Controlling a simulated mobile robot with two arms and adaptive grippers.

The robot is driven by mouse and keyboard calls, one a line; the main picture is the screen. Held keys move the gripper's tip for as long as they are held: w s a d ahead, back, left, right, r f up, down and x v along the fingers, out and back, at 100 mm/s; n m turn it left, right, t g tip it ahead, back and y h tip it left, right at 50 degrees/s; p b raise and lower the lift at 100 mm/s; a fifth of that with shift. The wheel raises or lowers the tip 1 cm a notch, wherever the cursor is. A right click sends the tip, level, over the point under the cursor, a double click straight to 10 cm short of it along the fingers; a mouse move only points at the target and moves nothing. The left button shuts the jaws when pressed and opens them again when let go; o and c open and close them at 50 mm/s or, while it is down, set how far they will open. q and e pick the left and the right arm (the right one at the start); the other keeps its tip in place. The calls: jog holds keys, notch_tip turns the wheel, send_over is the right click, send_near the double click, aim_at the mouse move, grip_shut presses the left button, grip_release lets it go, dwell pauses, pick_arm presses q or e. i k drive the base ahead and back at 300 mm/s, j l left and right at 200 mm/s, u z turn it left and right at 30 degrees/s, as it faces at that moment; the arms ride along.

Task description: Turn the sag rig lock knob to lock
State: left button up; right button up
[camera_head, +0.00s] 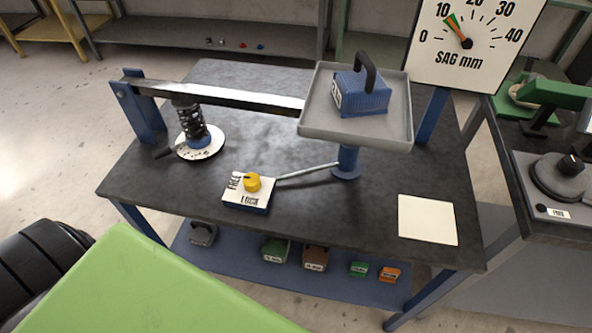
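The lock knob (252,182) is yellow and sits on top of a small white-topped, blue-sided box (246,203) on the dark table. The box top carries the labels FREE, at its left side, and LOCK, at its front. The knob's exact pointing direction is too small to tell. A thin metal rod (308,172) runs from the box to a blue post (347,165) under a grey tray (355,130). On the tray stands a blue weight with a black handle (360,92). Neither of my grippers is in view.
A beam (220,95) runs from the tray to a blue upright, above a black spring (191,120). The sag gauge (470,48) points near 10. A blank white card (427,220) lies at the table's right. Several weights sit on the lower shelf (330,283).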

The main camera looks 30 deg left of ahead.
aim_at(252, 183)
jog(key=u, duration=1.2)
